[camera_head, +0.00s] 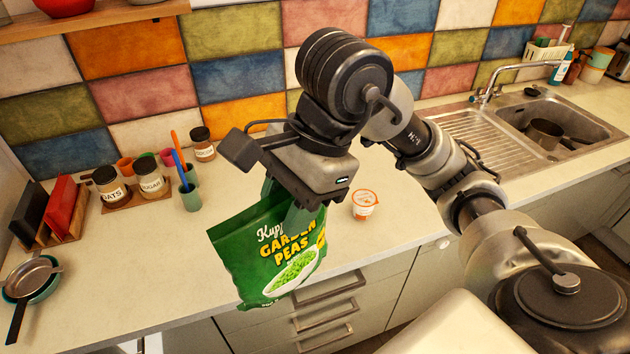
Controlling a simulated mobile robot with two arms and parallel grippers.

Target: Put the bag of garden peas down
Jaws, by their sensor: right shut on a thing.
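The bag of garden peas (262,262) is green with yellow and white lettering and a picture of peas in a bowl. My right gripper (296,208) is shut on the top of the bag, and its fingers are partly hidden by the gripper body and the bag. The bag hangs tilted at the front edge of the counter (160,285), its lower part overlapping the drawer fronts in the picture. I cannot tell whether it touches the counter. My left gripper is not in view.
A small orange-lidded tub (364,205) stands just right of the bag. Jars (110,185), a utensil cup (190,196), a board rack (50,215) and pans (32,280) stand on the left. The sink (545,125) is at the right. Counter left of the bag is clear.

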